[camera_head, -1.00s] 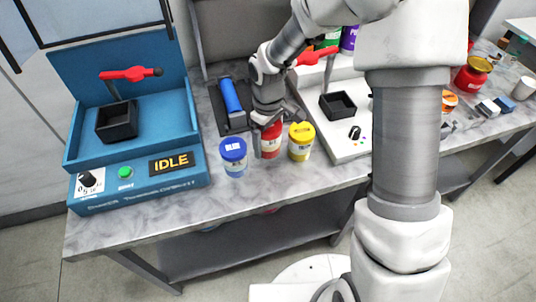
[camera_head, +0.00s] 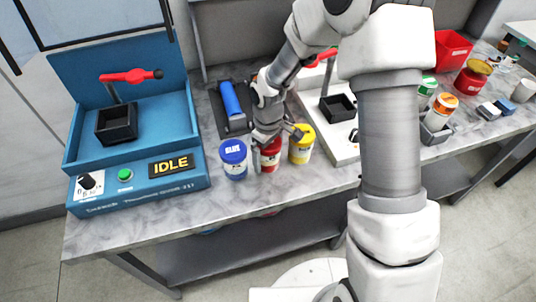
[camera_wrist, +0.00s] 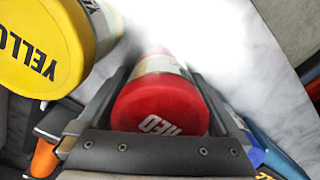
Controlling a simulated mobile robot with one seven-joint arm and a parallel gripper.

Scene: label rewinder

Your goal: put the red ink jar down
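The red ink jar (camera_head: 270,155) is upright between the blue jar (camera_head: 233,159) and the yellow jar (camera_head: 301,143) on the marbled bench. In the wrist view its red lid (camera_wrist: 160,108) lies between the two fingers, which are close along both sides. My gripper (camera_head: 268,140) comes from above and appears shut on the red jar. The jar's base is at or very near the bench top; I cannot tell if it touches. The yellow jar also shows at the upper left of the wrist view (camera_wrist: 45,50).
A blue machine (camera_head: 190,183) reading IDLE stands left. A blue roller (camera_head: 231,98) lies behind the jars. A white machine (camera_head: 346,152) stands right of the yellow jar. The bench front edge is close to the jars; bare bench lies before them.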

